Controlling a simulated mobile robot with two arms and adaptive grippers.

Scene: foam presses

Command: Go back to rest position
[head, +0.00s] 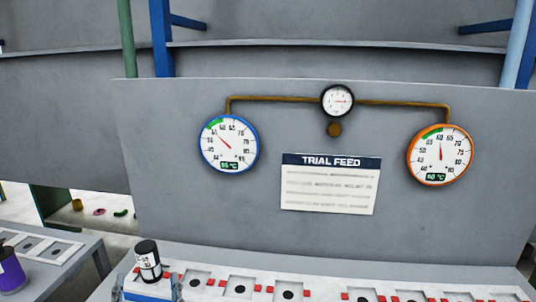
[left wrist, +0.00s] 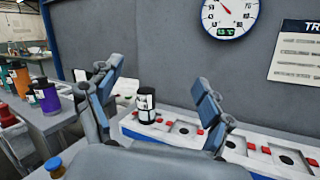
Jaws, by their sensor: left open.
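My left gripper (head: 148,287) shows at the bottom left of the head view, only its fingertips in frame. In the left wrist view my left gripper (left wrist: 156,90) has its two blue-grey fingers spread wide, with nothing held. A black-and-white canister (head: 148,261) stands upright on the white rack (head: 327,293) at its left end. In the left wrist view the canister (left wrist: 146,104) appears between the fingers but beyond them, and I see no contact. My right gripper is not in view.
A grey panel carries a blue-rimmed gauge (head: 229,144), an orange-rimmed gauge (head: 440,155), a small gauge (head: 337,100) and a TRIAL FEED sign (head: 330,184). The rack's other visible square places look empty. Several coloured bottles (left wrist: 46,96) stand on a side table at left.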

